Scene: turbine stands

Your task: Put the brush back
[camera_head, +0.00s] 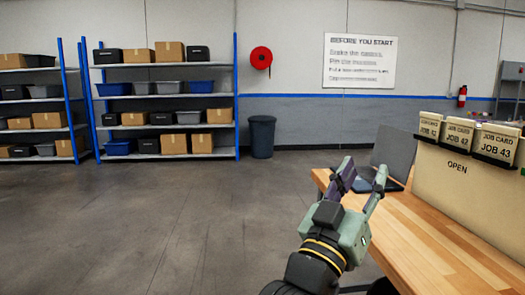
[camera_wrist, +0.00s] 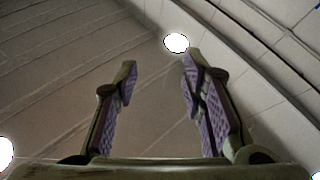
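No brush can be made out in either view. My gripper (camera_head: 364,172) is open and raised, to the left of the wooden workbench's near part, with its fingers pointing up. In the wrist view my gripper (camera_wrist: 157,76) shows two fingers with purple ridged pads, well apart. Nothing is between them. Behind them the wrist view shows only ceiling and lamps.
The wooden workbench (camera_head: 425,240) fills the lower right. On it are a dark laptop (camera_head: 397,155) and a tan board marked OPEN (camera_head: 460,195) with several job cards. Shelves of boxes (camera_head: 165,100) and a dark bin (camera_head: 262,137) stand far back. Left floor is clear.

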